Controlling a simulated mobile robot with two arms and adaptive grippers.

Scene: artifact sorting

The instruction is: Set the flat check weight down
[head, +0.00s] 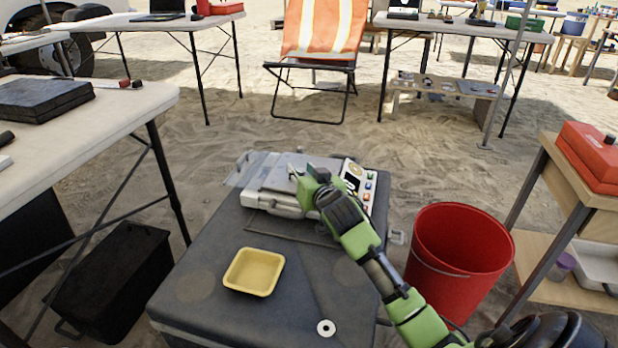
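My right gripper (303,174) is over the pan of a light grey bench scale (275,203) that stands on a dark case top (215,235). The gripper's fingers are small and partly hidden by its own body, so I cannot tell whether they are open or shut, or whether they hold anything. A small pale round disc with a dark centre (326,328) lies flat at the case's near edge, well apart from the gripper. I cannot tell whether this disc is the flat check weight. My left gripper is not in view.
A shallow yellow tray (241,289) sits empty on the case, left of the disc. A red bucket (413,262) stands on the right, close to my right arm. Tables flank both sides. The case top between scale and tray is clear.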

